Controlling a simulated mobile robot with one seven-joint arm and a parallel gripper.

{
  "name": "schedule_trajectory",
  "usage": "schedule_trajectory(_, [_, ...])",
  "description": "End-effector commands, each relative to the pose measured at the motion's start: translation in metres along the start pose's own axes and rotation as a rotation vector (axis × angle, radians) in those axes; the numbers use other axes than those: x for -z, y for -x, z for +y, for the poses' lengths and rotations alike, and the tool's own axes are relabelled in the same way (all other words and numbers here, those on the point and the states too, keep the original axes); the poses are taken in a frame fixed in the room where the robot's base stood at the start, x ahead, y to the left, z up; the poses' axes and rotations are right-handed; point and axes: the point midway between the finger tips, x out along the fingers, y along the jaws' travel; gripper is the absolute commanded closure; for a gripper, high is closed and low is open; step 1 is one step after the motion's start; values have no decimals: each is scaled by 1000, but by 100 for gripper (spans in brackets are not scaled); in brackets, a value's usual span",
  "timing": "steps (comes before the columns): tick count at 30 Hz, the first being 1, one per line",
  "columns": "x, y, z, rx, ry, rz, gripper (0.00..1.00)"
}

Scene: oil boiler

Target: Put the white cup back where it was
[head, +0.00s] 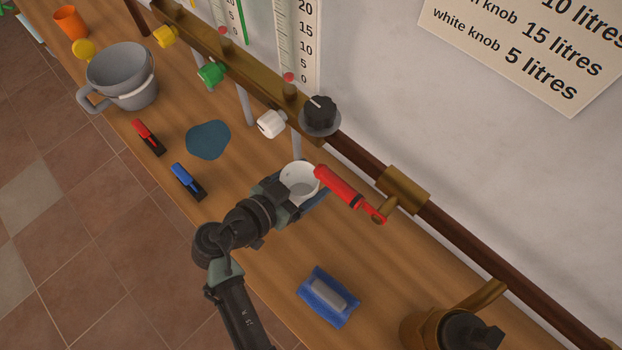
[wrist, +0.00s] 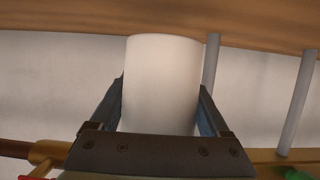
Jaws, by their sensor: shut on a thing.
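The white cup (head: 299,184) is upright in the head view, near the wall side of the wooden bench. My gripper (head: 292,192) is shut on it from the front left. In the wrist view the white cup (wrist: 161,85) stands between the two fingers of my gripper (wrist: 162,115), one on each side. The cup's base and its contact with the bench are hidden in the head view, so I cannot tell whether it touches the wood.
A red handle (head: 346,190) is close right of the cup.

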Motion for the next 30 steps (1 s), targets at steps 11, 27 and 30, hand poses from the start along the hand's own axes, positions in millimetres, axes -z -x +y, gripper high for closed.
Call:
schedule_trajectory(11, [-22, -13, -1, 2, -1, 1, 80])
schedule_trajectory(27, [-24, -14, 0, 1, 0, 0, 0])
schedule_trajectory(30, [-24, -14, 0, 1, 0, 0, 0])
